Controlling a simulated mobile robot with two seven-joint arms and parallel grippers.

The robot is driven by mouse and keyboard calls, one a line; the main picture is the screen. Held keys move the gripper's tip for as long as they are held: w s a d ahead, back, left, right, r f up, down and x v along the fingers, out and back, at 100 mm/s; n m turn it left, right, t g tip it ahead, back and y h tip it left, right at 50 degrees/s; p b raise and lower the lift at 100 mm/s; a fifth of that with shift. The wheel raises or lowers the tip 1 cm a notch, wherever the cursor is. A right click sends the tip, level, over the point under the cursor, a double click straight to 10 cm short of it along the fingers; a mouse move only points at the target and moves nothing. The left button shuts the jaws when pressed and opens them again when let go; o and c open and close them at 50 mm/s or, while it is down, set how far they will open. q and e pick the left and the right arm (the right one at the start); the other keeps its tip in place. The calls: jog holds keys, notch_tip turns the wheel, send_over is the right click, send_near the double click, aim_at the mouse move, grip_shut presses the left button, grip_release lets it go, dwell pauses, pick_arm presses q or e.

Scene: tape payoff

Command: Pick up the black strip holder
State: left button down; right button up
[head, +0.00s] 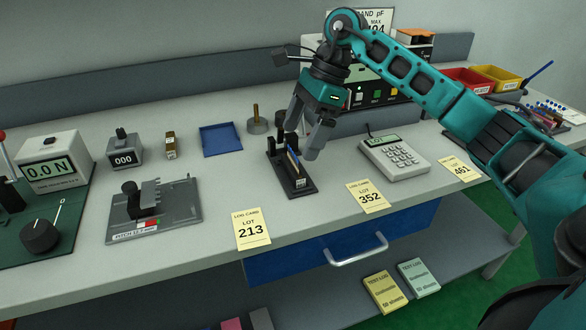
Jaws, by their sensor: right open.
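The black strip holder (299,187) stands on the bench near the middle of the head view. It has a flat dark base and upright parts, with thin blue and tan strips (292,160) standing in it. My right gripper (304,130) is just above and behind the holder, pointing down with its fingers spread. It is open, and I see nothing between its fingers. One finger overlaps the holder's upper part in the picture, so I cannot tell whether they touch. My left gripper is out of view.
A pitch-set fixture (155,212) stands further left. A drawer handle (356,250) juts out below.

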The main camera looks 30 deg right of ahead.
aim_at(293, 151)
jog(key=x, duration=0.4)
jog(key=shift+a+f, duration=0.25)
jog(key=shift+a, duration=0.05)
jog(key=shift+c, duration=0.4)
jog(key=c, duration=0.6)
